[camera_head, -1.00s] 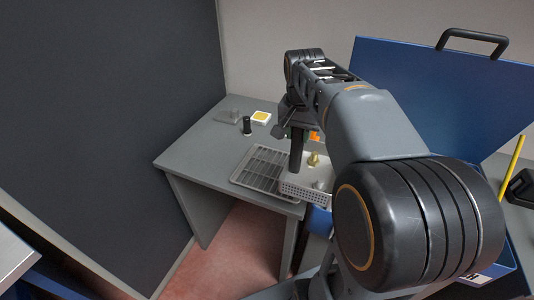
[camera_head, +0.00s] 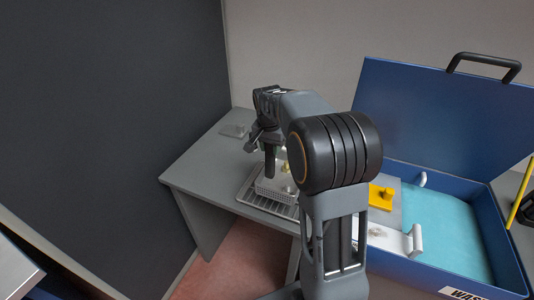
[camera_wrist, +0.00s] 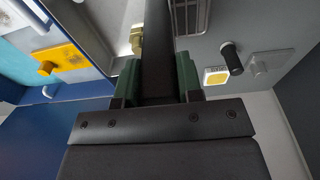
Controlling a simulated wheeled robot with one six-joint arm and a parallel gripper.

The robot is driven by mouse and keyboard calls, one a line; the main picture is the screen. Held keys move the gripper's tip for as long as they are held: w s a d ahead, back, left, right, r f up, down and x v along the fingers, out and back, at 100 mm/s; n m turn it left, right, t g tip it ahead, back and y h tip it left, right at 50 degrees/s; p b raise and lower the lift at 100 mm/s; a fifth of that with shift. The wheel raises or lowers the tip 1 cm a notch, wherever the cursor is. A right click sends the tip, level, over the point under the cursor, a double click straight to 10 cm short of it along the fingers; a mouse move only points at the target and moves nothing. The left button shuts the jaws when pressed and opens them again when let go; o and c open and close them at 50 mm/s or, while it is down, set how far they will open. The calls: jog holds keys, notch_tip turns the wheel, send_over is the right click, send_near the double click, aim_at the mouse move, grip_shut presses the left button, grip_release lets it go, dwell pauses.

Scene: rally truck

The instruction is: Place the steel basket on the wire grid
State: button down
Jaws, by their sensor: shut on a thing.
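The steel basket (camera_head: 268,192) is a perforated light-metal tray with brass-coloured pieces inside. In the head view it overlaps the wire grid (camera_head: 246,196) on the grey table; whether it rests on it or hovers just above, I cannot tell. My gripper (camera_head: 270,174) points down at the basket, shut on it. In the wrist view the basket's inside (camera_wrist: 105,22) shows left of the fingers, with a brass piece (camera_wrist: 137,40). Part of the wire grid (camera_wrist: 190,14) shows to the right. My arm hides the basket's right side in the head view.
A blue wash bin (camera_head: 440,265) with turquoise liquid and an open lid (camera_head: 430,125) stands right of the table (camera_head: 200,170). A yellow item (camera_head: 381,197) shows at the bin. A black cylinder (camera_wrist: 231,58), yellow-framed block (camera_wrist: 215,76) and clear grey piece (camera_wrist: 270,65) sit on the table.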

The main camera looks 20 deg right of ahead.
jog(key=shift+w+a+f, duration=0.25)
jog(key=shift+w+f, duration=0.5)
jog(key=shift+f, duration=1.6)
